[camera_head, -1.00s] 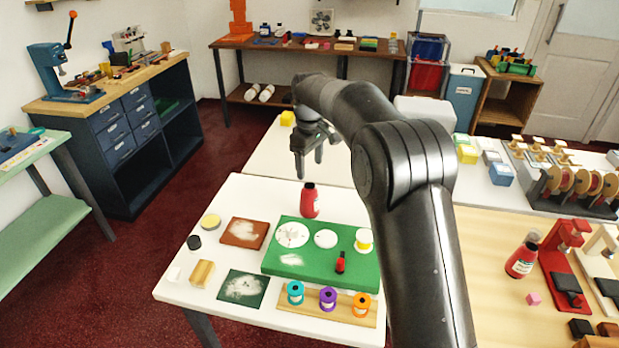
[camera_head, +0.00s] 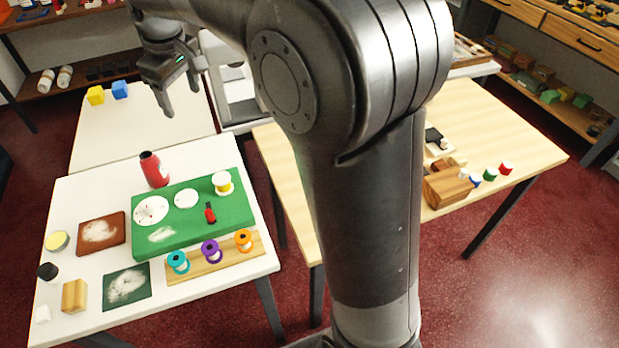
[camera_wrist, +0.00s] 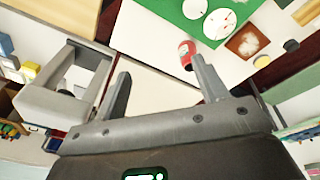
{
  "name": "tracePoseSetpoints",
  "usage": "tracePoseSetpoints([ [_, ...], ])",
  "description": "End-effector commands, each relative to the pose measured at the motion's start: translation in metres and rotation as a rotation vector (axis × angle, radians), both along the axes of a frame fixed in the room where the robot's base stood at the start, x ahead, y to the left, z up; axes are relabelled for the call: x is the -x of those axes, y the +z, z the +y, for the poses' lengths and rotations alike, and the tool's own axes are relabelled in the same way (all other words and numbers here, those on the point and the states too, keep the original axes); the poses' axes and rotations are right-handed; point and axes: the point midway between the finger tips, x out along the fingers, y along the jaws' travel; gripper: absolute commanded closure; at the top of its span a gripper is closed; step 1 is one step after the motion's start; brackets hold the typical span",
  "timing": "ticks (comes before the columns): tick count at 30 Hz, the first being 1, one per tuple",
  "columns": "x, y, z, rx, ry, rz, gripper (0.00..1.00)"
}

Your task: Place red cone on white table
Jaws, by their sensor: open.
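I cannot make out a red cone in either view. A white table (camera_head: 60,195) stands at the left in the head view, and a second pale table (camera_head: 130,135) lies behind it. A red bottle (camera_head: 154,169) stands near the first table's back edge and also shows in the wrist view (camera_wrist: 187,54). A smaller red bottle (camera_head: 210,212) is on the green board (camera_head: 235,205). My gripper (camera_head: 182,101) is open and empty, above the area of the back table. Its two fingers are spread apart in the wrist view (camera_wrist: 160,67), with the red bottle beyond the right finger.
Spools on a wooden strip (camera_head: 225,266), a brown pad (camera_head: 85,236), a dark green pad (camera_head: 112,294) and a wood block (camera_head: 74,296) crowd the front table. Yellow (camera_head: 96,95) and blue (camera_head: 119,89) blocks sit at the back table's far edge. A wooden table (camera_head: 490,130) is at right.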

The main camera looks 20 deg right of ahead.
Motion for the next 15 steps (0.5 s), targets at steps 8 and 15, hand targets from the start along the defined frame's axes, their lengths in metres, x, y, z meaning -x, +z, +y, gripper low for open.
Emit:
tracePoseSetpoints([
  [8, 0.086, 0.023, -0.074, -0.056, -0.24, -0.095, 0.33],
  [15, 0.164, 0.014, -0.122, -0.112, -0.443, -0.174, 0.33],
])
